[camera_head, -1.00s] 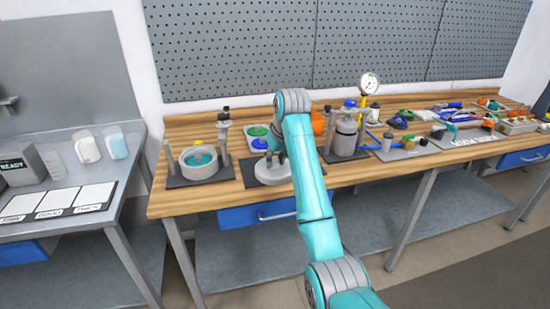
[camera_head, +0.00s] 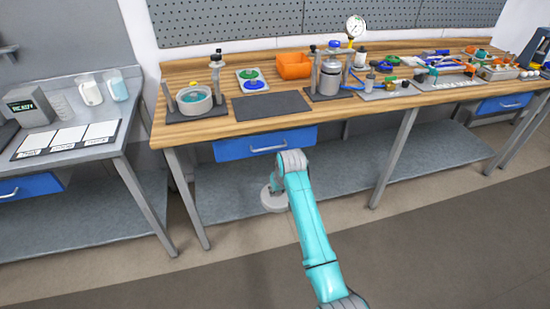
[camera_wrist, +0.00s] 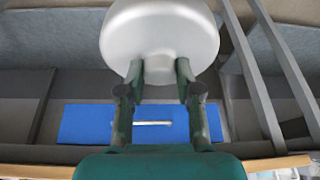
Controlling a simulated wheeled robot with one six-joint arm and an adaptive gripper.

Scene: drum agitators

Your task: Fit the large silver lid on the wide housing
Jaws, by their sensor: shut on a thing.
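The large silver lid (camera_head: 272,200) is a round, pale grey disc, held in front of the bench and clear of the worktop. In the wrist view the lid (camera_wrist: 160,35) fills the top middle. My gripper (camera_wrist: 158,72) is shut on it, its two dark green fingers at the lid's near side. In the head view my own arm mostly hides the fingers. The wide housing (camera_head: 194,106) is an open grey cylinder with teal inside. It stands upright on a dark base at the bench's left end, up and left of my gripper.
A post with a dark top (camera_head: 217,70) stands beside the housing. A dark empty mat (camera_head: 272,106) lies right of it. Behind are a tray with green and blue discs (camera_head: 253,82) and an orange bin (camera_head: 294,66). A steel vessel (camera_head: 330,78) stands further right. A blue drawer (camera_head: 265,143) is under the bench top.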

